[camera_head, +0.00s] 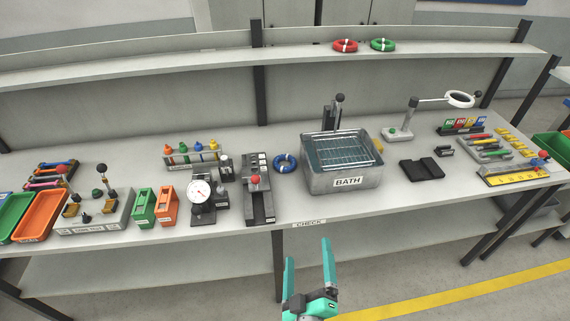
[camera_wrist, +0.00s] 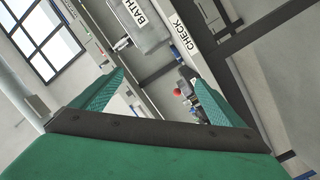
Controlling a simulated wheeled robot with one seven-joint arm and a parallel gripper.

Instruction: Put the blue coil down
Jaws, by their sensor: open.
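The blue coil (camera_head: 284,162) lies on the bench top, between a black device with a red knob and the metal bath. It looks flat on the surface, apart from my gripper. My gripper (camera_head: 308,262) is open and empty in front of the bench's front edge, near the CHECK label. In the wrist view my gripper's two green fingers (camera_wrist: 160,97) are spread wide with nothing between them. I cannot make out the blue coil clearly in the wrist view.
The metal bath (camera_head: 345,183) with a wire rack stands right of the coil. The black device with a red knob (camera_head: 257,197) stands left of it. Red (camera_head: 345,46) and green (camera_head: 383,45) coils lie on the upper shelf. The CHECK label (camera_head: 309,223) marks the front edge.

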